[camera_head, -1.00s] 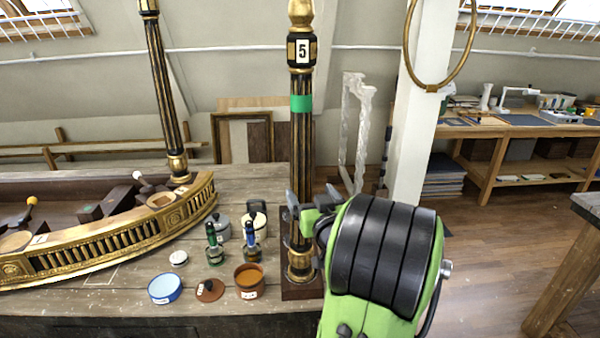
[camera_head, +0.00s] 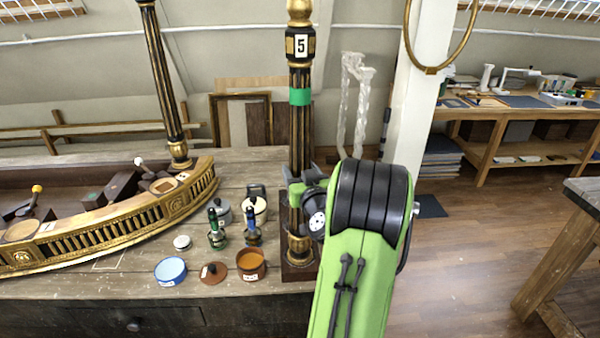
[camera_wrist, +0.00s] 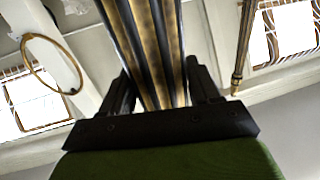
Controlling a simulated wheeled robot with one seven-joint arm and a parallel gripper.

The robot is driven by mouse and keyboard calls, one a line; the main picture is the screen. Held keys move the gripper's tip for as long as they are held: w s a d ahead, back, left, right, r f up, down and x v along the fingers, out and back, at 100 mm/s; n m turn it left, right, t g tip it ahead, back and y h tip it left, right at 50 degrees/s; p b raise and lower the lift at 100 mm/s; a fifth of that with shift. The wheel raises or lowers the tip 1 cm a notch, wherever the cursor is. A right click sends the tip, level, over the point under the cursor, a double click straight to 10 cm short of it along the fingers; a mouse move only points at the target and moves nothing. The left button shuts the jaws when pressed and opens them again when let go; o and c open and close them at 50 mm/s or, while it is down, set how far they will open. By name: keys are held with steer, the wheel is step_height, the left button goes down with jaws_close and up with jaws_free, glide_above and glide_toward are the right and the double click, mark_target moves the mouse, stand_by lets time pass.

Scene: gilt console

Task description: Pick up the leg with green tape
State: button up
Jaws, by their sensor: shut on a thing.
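The leg with green tape (camera_head: 299,130) stands upright near the right end of the workbench. It is black and gold, with a number 5 label near its top and a green tape band below that. Its fluted shaft fills the upper middle of the wrist view (camera_wrist: 153,45). My gripper (camera_head: 303,184) is at the shaft below the tape, with one finger on each side, shut on it. The wrist view also shows my gripper (camera_wrist: 160,98) around the shaft. The leg's lower part is partly hidden by my arm; its foot is at a dark wooden base.
A second black and gold leg (camera_head: 163,85) rises at the left behind a curved gilt rail (camera_head: 120,232). Jars, a blue-rimmed dish (camera_head: 171,271) and a brown pot (camera_head: 251,264) stand left of the leg. A white post (camera_head: 408,120) is to its right.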

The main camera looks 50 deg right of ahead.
mark_target(303, 117)
steer(key=shift+r, duration=0.1)
steer(key=shift+c, duration=0.9)
step_height(303, 117, up, 10)
steer(key=shift+r+p, duration=0.1)
steer(key=shift+p, duration=1.15)
steer(key=shift+r+p, duration=1.45)
steer(key=shift+r, duration=1.05)
